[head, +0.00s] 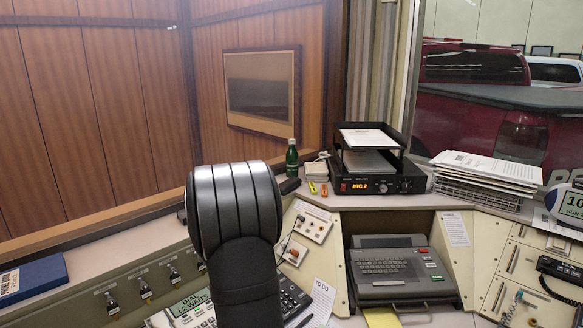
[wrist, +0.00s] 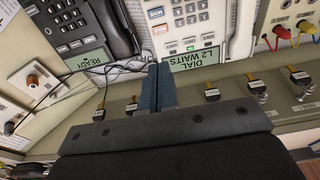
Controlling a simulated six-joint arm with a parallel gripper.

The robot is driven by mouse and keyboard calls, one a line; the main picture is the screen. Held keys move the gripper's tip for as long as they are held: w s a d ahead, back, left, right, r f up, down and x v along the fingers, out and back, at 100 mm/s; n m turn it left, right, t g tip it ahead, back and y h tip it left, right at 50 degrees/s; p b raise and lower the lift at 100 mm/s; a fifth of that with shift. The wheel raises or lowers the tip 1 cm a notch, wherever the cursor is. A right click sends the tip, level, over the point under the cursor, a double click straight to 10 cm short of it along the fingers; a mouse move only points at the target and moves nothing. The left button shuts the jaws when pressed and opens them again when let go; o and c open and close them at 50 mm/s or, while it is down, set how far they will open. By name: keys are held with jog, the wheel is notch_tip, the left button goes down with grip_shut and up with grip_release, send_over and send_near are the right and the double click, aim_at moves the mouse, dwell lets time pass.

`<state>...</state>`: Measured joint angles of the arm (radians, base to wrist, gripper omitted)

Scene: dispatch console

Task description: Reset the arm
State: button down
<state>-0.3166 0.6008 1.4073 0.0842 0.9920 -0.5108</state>
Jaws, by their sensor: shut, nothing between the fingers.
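My gripper (wrist: 160,70) shows in the wrist view with its two dark fingers side by side and touching. It is shut and holds nothing. The fingers are over the sloping console panel, close to a label reading DIAL L2 WAITS (wrist: 194,60). In the head view my dark, ribbed arm stands at the front centre. It covers part of the desk, and my gripper is hidden there.
A green bottle (head: 291,158), a radio with paper trays (head: 376,184) and a typewriter-like machine (head: 391,268) are beyond my arm. Wood walls stand behind.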

jog(key=shift+r, duration=0.8)
